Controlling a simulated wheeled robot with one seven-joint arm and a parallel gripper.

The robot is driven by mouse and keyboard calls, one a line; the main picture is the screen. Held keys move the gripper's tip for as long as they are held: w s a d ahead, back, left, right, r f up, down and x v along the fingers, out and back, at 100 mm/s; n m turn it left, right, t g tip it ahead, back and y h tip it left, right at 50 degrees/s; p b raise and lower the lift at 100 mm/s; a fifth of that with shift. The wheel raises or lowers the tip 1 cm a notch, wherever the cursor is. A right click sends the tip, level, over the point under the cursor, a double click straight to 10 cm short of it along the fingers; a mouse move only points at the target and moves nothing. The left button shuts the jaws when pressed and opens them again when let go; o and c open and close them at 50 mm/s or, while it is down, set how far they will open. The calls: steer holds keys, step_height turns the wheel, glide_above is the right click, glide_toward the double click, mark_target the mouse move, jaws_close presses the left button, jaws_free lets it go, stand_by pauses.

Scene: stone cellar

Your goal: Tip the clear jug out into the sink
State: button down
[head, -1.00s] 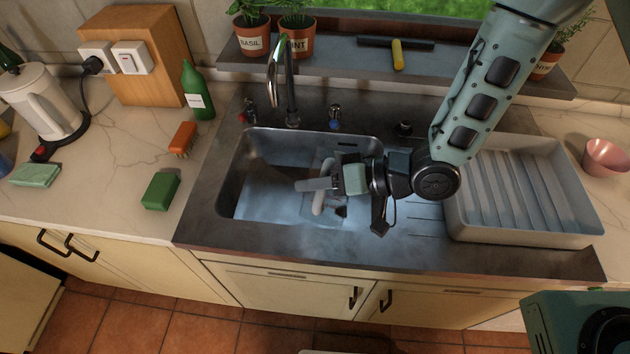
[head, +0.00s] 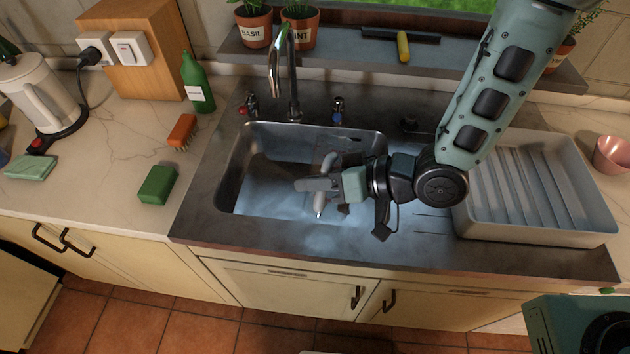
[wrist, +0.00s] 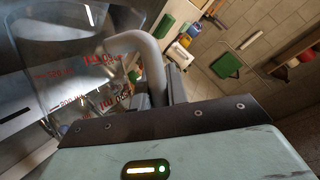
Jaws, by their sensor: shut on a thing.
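The clear jug (wrist: 75,88) has red measuring marks and a grey handle (wrist: 152,62). In the wrist view its see-through body fills the left side, strongly tilted. In the head view the jug's handle (head: 329,162) shows at my gripper (head: 322,184), which is shut on it over the sink (head: 235,170). The clear body is hard to make out there. A small bright spot shows just below the gripper; I cannot tell whether it is liquid. The sink is a metal basin with a pale sheen on its bottom.
The faucet (head: 290,75) rises behind the basin. A ridged draining tray (head: 585,232) stands to the right. A green sponge (head: 158,184), an orange brush (head: 182,130) and a green bottle (head: 196,85) stand on the left counter. Potted herbs line the sill.

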steer(key=shift+s+f+n+t+b, duration=0.1)
steer(key=shift+f+n+t+b, duration=0.3)
steer(key=shift+b, duration=0.5)
steer(key=shift+r, duration=0.1)
steer(key=shift+f+n+t+b, duration=0.2)
steer(key=shift+n+t+b, duration=0.25)
steer(key=shift+b, duration=0.65)
steer(key=shift+r, duration=0.2)
